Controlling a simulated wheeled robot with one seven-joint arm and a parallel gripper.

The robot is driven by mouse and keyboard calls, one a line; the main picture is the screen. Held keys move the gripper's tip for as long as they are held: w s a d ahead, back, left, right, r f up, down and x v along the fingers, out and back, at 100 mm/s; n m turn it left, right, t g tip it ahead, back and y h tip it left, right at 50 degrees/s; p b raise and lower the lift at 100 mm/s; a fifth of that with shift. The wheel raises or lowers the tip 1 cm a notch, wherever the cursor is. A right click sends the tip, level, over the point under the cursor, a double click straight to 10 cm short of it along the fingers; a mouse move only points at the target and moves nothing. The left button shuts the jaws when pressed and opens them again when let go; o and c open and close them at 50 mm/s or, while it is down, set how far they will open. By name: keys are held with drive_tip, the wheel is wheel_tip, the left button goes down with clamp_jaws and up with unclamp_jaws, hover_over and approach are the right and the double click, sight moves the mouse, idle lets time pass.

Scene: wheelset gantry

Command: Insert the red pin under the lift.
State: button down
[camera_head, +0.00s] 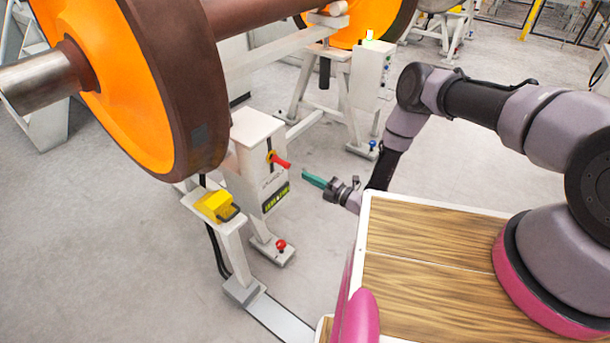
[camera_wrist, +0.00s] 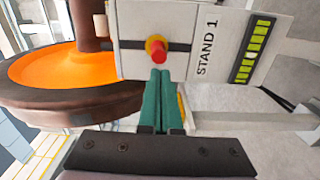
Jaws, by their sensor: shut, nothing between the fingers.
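The red pin (camera_head: 282,162) sticks out from the side of the white post marked STAND 1 (camera_head: 257,140), with a yellow collar at its base. In the wrist view the red pin (camera_wrist: 158,54) points toward the camera from a dark slot. My gripper (camera_head: 305,175) has green fingers, closed together and empty, just right of the pin with a small gap in the head view. In the wrist view my gripper (camera_wrist: 161,72) has its fingertips just below the pin in the picture. Whether they touch it cannot be told there. The lift's underside is not clearly visible.
A large orange-and-brown wheel (camera_head: 130,75) on its axle stands beside the post. A yellow block (camera_head: 216,205) sits on a low support, and another red knob (camera_head: 281,244) is on the post's foot. A second stand (camera_head: 370,75) is behind. Grey floor is free around.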

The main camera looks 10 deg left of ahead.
sight(289, 166)
drive_tip(key=shift+w+a+r+n, duration=0.1)
drive_tip(key=shift+w+a+n, duration=0.3)
drive_tip(key=shift+a, duration=0.45)
drive_tip(key=shift+w+a+f+n, duration=0.1)
drive_tip(key=shift+w+a+n, duration=0.2)
drive_tip(key=shift+a, duration=0.6)
drive_tip(key=shift+w+a+r+n, duration=0.1)
drive_tip(key=shift+w+a+n, duration=0.3)
drive_tip(key=shift+a, duration=0.45)
